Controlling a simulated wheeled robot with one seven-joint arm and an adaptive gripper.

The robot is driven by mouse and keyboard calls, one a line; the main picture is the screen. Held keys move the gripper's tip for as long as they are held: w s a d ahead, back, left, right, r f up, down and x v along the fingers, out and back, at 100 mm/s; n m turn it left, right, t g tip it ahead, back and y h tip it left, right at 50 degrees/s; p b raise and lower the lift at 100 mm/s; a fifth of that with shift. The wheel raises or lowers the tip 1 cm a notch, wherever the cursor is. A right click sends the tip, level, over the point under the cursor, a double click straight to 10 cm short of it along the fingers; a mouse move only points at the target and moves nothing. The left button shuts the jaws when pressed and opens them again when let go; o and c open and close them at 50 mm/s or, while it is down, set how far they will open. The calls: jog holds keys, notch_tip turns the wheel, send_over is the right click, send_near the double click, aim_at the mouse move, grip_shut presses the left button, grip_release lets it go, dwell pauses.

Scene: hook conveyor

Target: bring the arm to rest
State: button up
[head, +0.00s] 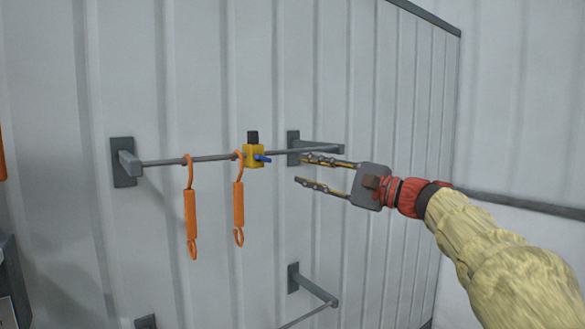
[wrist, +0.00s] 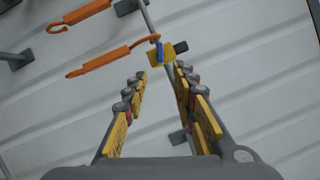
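My gripper (head: 298,170) is at the right of the rail in the head view, with its two fingers spread apart and nothing between them. Its fingers also show in the wrist view (wrist: 160,78), open, with the rail and wall beyond them. My arm reaches in from the lower right and points left toward the wall. The fingertips look a little to the right of a yellow block (head: 254,156) with a blue lever and black top on the rail. I cannot tell how far the fingertips are from the rail in depth.
Two orange hooks (head: 191,212) (head: 239,205) hang from the grey rail (head: 215,158), left of the yellow block. Grey wall brackets (head: 123,163) (head: 293,148) stick out. A lower bracket (head: 315,288) stands below. Free space lies below and right of my gripper.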

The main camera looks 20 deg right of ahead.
jog(key=shift+s+d+f, duration=0.1)
jog(key=shift+s+d, duration=0.25)
jog(key=shift+s, duration=0.15)
jog(key=s+f+n+g+h, duration=0.1)
jog(key=s+f+g+h, duration=0.15)
jog(key=f, duration=0.95)
jog(key=s+f+n+g+h, duration=0.1)
jog(key=f+g+h, duration=0.2)
jog(key=f, duration=0.9)
jog(key=s+a+f+n+g+h+b, duration=0.1)
jog(key=s+a+f+n+h+b, duration=0.1)
jog(key=s+f, duration=0.6)
jog(key=s+a+f+n+g+h+b, duration=0.1)
jog(key=s+a+f+n+h+b, duration=0.1)
jog(key=s+f+n, duration=0.4)
jog(key=s+a+f+n+g+h+b, duration=0.2)
jog(key=s+a+f, duration=0.3)
jog(key=s+f, duration=0.6)
jog(key=s+n+h+b, duration=0.1)
jog(key=s, duration=0.2)
jog(key=shift+f+n, duration=0.15)
jog(key=shift+n, duration=0.25)
